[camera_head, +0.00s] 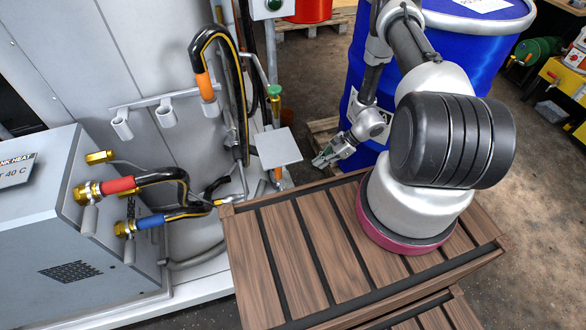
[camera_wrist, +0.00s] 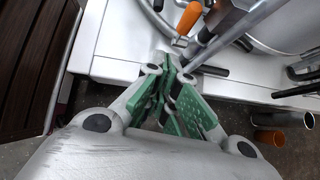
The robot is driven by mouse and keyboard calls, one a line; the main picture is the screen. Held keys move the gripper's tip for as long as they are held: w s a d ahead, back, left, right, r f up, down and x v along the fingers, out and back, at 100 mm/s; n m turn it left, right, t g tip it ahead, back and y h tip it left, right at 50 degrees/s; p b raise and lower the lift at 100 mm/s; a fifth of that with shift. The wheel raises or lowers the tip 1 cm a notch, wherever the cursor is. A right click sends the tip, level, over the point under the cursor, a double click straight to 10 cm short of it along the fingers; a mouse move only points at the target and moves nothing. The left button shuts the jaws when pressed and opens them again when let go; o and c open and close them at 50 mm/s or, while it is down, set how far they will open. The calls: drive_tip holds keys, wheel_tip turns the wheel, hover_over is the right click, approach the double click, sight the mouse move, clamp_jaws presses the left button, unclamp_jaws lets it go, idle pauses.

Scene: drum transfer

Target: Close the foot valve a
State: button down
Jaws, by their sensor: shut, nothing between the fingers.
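My gripper (camera_head: 323,159) hangs between the blue drum and the slatted wooden platform, to the right of a grey square plate. Its green fingers also show in the wrist view (camera_wrist: 175,72), shut with nothing between them. In the wrist view an orange handle (camera_wrist: 189,18) lies just beyond the fingertips, next to a grey metal pipe (camera_wrist: 232,30); the fingers look apart from the handle. This may be foot valve a, but I cannot tell for sure. In the head view no valve is clearly seen at the fingertips.
A blue drum (camera_head: 480,45) stands behind my arm. The grey square plate (camera_head: 278,148) is on a post near pipes and a black hose with an orange sleeve (camera_head: 205,86). Red and blue hose fittings (camera_head: 118,185) are at left. The wooden platform (camera_head: 290,250) is in front.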

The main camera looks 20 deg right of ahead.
sight(278, 176)
drive_tip(key=w+a+f, duration=0.2)
drive_tip(key=a+f, duration=0.1)
drive_tip(key=a, duration=0.2)
drive_tip(key=w+a+f+m, duration=0.1)
drive_tip(key=w+a+f, duration=0.1)
drive_tip(key=a+f, duration=0.2)
drive_tip(key=shift+w+a+t, duration=0.3)
drive_tip(key=shift+a+t, duration=0.1)
drive_tip(key=shift+a, duration=0.45)
drive_tip(key=shift+f, duration=0.1)
drive_tip(key=shift+h, duration=0.3)
drive_tip(key=shift+a+r, duration=0.2)
drive_tip(key=shift+a, duration=0.05)
